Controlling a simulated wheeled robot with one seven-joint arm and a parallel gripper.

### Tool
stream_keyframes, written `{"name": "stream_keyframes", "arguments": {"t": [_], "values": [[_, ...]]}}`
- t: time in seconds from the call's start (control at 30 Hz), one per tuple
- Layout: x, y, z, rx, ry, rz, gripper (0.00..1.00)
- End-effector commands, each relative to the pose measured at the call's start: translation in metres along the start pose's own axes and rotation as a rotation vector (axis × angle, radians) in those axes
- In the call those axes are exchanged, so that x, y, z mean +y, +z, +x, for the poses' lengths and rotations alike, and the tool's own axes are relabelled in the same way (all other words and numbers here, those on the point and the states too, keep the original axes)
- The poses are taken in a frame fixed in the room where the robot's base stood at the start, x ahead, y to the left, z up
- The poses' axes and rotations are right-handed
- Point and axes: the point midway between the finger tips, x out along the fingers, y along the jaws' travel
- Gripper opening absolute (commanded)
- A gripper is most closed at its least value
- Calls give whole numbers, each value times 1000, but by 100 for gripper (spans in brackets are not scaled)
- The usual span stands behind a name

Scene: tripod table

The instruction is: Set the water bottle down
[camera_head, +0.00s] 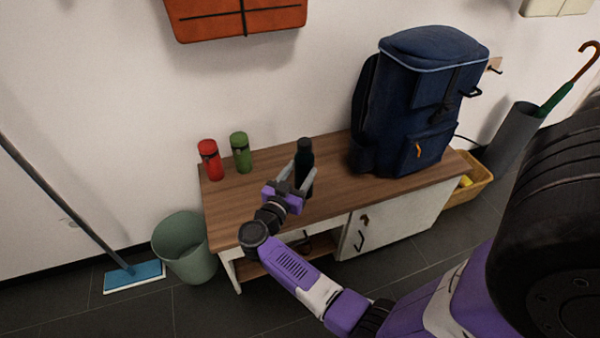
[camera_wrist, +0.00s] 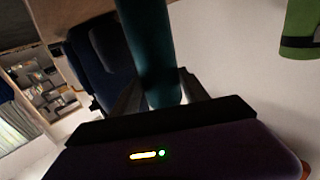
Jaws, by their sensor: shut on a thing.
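The water bottle (camera_head: 304,160) is dark teal with a black top. It stands about upright at the wooden bench top (camera_head: 240,205), left of the backpack. My gripper (camera_head: 293,180) is shut on it, one finger on each side. I cannot tell if the bottle's base touches the bench, as my gripper hides part of it. In the wrist view the bottle (camera_wrist: 150,50) rises between the two fingers (camera_wrist: 158,95).
A red bottle (camera_head: 210,160) and a green bottle (camera_head: 241,152) stand at the bench's back left. A navy backpack (camera_head: 415,105) fills the right. The bench's left front is clear. A green bin (camera_head: 185,250) and a mop (camera_head: 133,276) are on the floor left.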

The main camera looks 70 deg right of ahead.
Motion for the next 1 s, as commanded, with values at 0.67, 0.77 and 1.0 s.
{"name": "stream_keyframes", "arguments": {"t": [0.67,0.77,1.0], "values": [[-1,-2,-9,-1,-3,-2,74],[0,-3,-25,-1,-4,-3,74],[-1,-3,-75,-1,-5,-2,74]]}}
